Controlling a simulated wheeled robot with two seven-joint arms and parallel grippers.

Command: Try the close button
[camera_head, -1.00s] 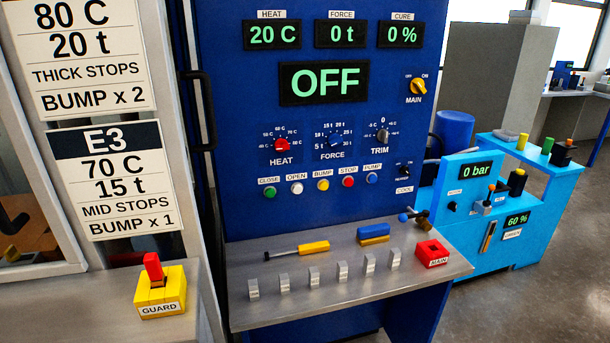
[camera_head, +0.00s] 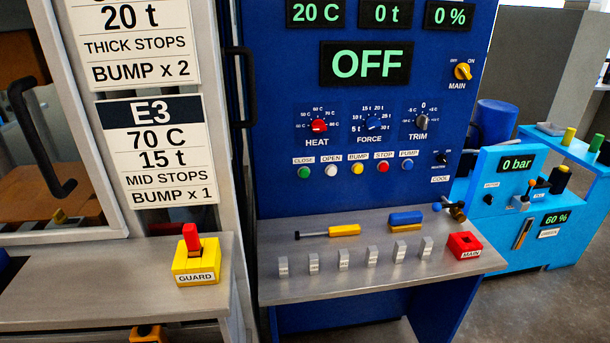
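The green CLOSE button (camera_head: 304,172) is at the left end of the button row on the blue control panel (camera_head: 285,100). To its right are the white OPEN (camera_head: 330,171), yellow BUMP (camera_head: 356,168), red STOP (camera_head: 382,167) and blue PUMP (camera_head: 407,165) buttons. The large display (camera_head: 366,64) reads OFF. The small displays read 20 C, 0 t and 0 %. The yellow MAIN knob (camera_head: 463,72) sits at the upper right of the panel. Neither of my grippers is in view.
A grey shelf (camera_head: 380,276) below the panel holds small grey blocks, a yellow-handled tool (camera_head: 343,230), a blue-and-yellow block (camera_head: 405,219) and a red MAIN block (camera_head: 464,244). A yellow GUARD block (camera_head: 196,266) with a red top stands on the left ledge (camera_head: 110,295).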

